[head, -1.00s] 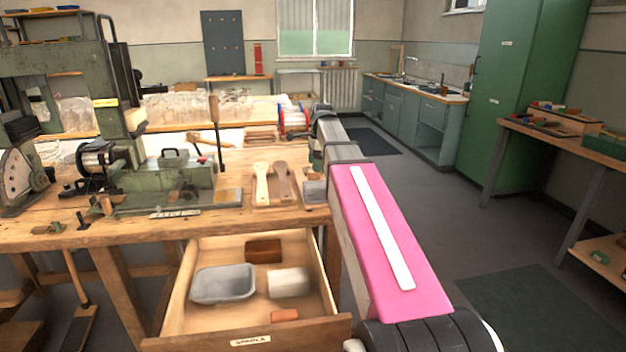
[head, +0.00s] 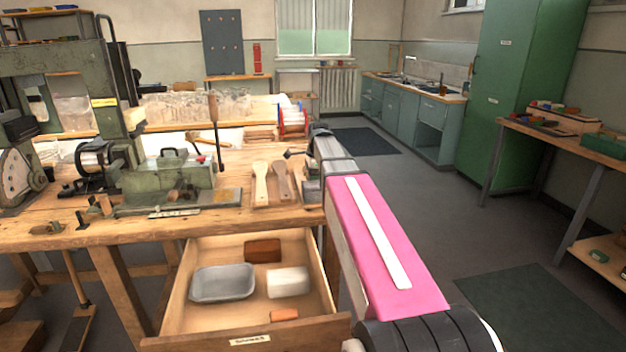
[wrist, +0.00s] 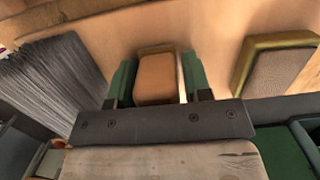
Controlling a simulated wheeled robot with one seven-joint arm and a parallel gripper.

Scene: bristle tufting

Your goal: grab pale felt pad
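The pale felt pad is probably the whitish block (head: 288,282) at the right of the open drawer; I cannot be sure of its material. My arm reaches over the right end of the bench, and my gripper is not clearly visible in the head view. In the wrist view my gripper (wrist: 158,82) has its two green fingers apart, one on each side of a tan-brown block (wrist: 157,77). The fingers look open, and I see no clear grip on the block. The whitish block does not clearly show in the wrist view.
The drawer (head: 172,318) also holds a grey tray (head: 223,283), a brown block (head: 263,250) and a small orange block (head: 284,314). Grey bristles (wrist: 52,85) lie left of my fingers, and an olive-edged block (wrist: 275,65) lies right. Wooden brush bodies (head: 261,183) are on the bench.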

